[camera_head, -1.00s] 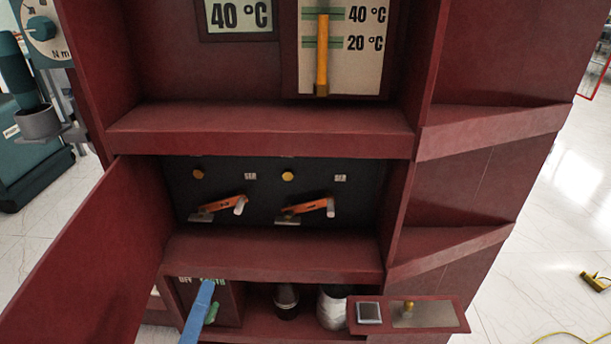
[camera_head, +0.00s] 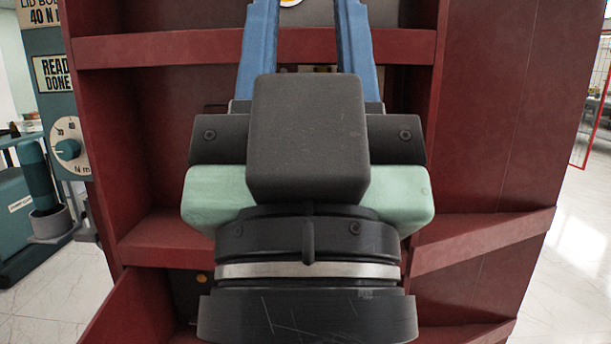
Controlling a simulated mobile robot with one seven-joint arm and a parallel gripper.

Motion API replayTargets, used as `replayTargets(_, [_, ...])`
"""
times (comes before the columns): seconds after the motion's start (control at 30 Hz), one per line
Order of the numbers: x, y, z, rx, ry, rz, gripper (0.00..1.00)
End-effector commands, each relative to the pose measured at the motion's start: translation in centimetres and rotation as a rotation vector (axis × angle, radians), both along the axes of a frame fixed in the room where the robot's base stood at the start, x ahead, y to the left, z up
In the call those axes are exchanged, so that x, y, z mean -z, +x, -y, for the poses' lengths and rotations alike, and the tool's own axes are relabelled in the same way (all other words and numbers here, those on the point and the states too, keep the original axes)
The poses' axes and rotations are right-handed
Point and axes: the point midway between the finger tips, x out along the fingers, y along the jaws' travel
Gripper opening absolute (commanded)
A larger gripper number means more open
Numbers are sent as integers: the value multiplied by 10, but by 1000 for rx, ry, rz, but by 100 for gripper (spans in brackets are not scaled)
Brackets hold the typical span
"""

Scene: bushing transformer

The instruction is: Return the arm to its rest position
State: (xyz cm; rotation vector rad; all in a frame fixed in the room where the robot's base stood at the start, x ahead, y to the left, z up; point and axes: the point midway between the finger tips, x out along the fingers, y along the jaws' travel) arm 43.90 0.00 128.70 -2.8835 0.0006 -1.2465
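My gripper (camera_head: 306,8) fills the middle of the head view, pointing up the picture at the dark red cabinet (camera_head: 492,120). The fingertips reach the top edge of the picture and may be cut off. The black and pale green gripper body and wrist cover much of the cabinet front. I cannot tell the gap between the fingers and the cabinet.
The cabinet's open door (camera_head: 135,310) shows at the lower left. A sloping ledge (camera_head: 480,238) juts out at the right. A teal machine with a round dial (camera_head: 68,150) stands at the left. Pale tiled floor (camera_head: 560,275) is clear at the right.

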Motion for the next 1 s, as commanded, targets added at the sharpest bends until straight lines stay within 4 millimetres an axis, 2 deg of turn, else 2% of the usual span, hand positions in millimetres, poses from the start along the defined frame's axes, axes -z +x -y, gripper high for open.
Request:
replayTargets(0.03, [-30,0,0,0,0,-1,38])
replayTargets(0.6, [-201,1,-1,-1,-2,-4,38])
replayTargets(0.8, [-237,1,-1,-1,-1,-4,38])
replayTargets(1.0, [-245,1,-1,-1,-1,-4,38])
